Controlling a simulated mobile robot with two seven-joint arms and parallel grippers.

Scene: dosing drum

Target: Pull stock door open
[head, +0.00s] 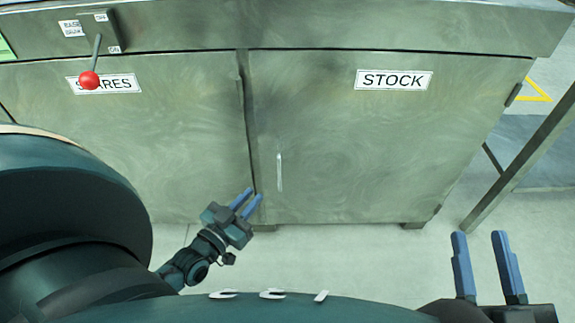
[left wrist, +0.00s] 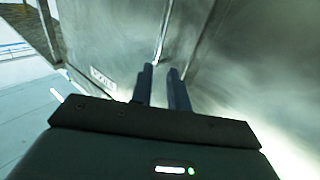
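The stock door (head: 370,150) is the right-hand grey metal door of the cabinet, with a STOCK label (head: 393,80) near its top. It looks shut, flush with the cabinet front. Its thin vertical handle (head: 279,172) is near the left edge; in the left wrist view the handle (left wrist: 161,42) shows just beyond my fingertips. My left gripper (head: 253,194) is open and empty, low in front of the seam between the doors, left of and below the handle. My right gripper (head: 487,234) is open and empty at the lower right, away from the door.
The spares door (head: 170,140) is left of the stock door and looks shut. A red-knobbed lever (head: 89,80) sticks out above it. Hinges (head: 513,95) are on the stock door's right edge. A slanted metal leg (head: 520,165) stands to the right. The floor (head: 350,250) in front is clear.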

